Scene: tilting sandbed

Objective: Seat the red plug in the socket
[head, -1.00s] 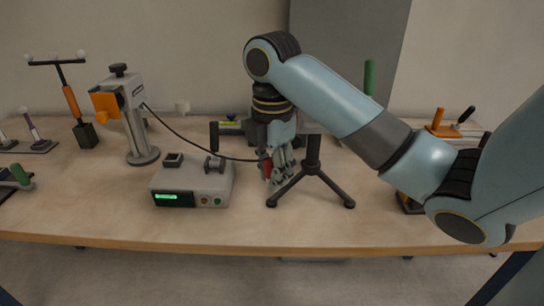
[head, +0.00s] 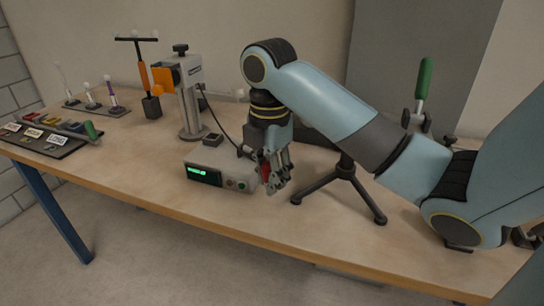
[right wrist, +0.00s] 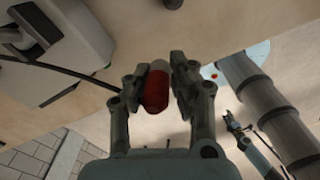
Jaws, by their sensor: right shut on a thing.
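The red plug (right wrist: 157,88) is between the jaws of my right gripper (right wrist: 160,80), which is shut on it. It also shows in the head view (head: 265,173), partly behind the fingers of my right gripper (head: 274,188). A dark cable runs from the plug toward the clamp stand. The gripper is just right of the grey box (head: 213,161) with the green display. A small dark part (right wrist: 238,128) may be my left gripper.
The grey clamp stand with an orange block (head: 190,95) rises behind the box. A black tripod (head: 345,180) stands close on the gripper's right. A labelled tray (head: 45,138) lies at the far left. The table front before the box is bare.

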